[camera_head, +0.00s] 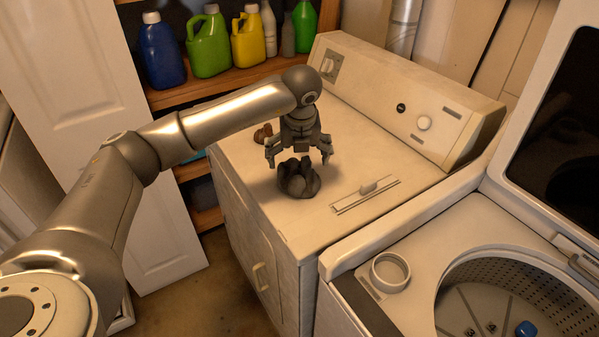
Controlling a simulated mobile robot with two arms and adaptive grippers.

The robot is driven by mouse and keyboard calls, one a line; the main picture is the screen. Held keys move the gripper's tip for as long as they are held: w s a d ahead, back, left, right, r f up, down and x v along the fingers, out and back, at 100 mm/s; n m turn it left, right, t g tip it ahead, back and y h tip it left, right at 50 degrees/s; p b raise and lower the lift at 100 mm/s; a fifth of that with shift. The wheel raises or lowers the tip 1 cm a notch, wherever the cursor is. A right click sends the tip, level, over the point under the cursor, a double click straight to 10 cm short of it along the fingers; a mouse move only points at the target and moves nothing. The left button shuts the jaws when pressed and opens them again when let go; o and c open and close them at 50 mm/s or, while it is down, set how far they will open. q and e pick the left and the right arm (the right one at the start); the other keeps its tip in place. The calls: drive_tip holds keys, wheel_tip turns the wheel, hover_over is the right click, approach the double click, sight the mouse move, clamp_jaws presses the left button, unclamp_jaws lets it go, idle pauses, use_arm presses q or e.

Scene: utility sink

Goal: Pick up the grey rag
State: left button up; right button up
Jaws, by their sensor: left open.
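The grey rag (298,180) is a dark crumpled bundle on the white top of the dryer (250,185), left of the long slotted panel. My left gripper (299,160) is open and points down over the rag. Its two fingertips show at the left and right, just behind and above the rag. I cannot tell whether the fingers touch it. My right gripper is not in the picture.
A small brown object (262,134) lies near the dryer's left edge. The panel with a handle (366,197) is right of the rag. An open washer (400,235) stands at the right. Several bottles (208,45) stand on a wooden shelf behind.

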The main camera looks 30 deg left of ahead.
sight(298, 165)
use_arm(q)
drive_tip(key=p+x, duration=0.1)
drive_tip(key=x, duration=0.3)
drive_tip(key=shift+a+f+p, duration=0.1)
drive_tip(key=shift+f+p, duration=0.2)
drive_tip(key=shift+p, duration=0.1)
drive_tip(key=shift+w+a+f, duration=0.1)
drive_tip(key=shift+w+f, duration=0.05)
drive_tip(key=shift+f, duration=0.15)
drive_tip(key=shift+c, duration=0.4)
drive_tip(key=c, duration=0.7)
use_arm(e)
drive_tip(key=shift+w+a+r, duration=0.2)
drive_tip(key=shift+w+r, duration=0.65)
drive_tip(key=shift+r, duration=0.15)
use_arm(q)
drive_tip(key=shift+o, duration=0.2)
drive_tip(key=shift+r, duration=0.1)
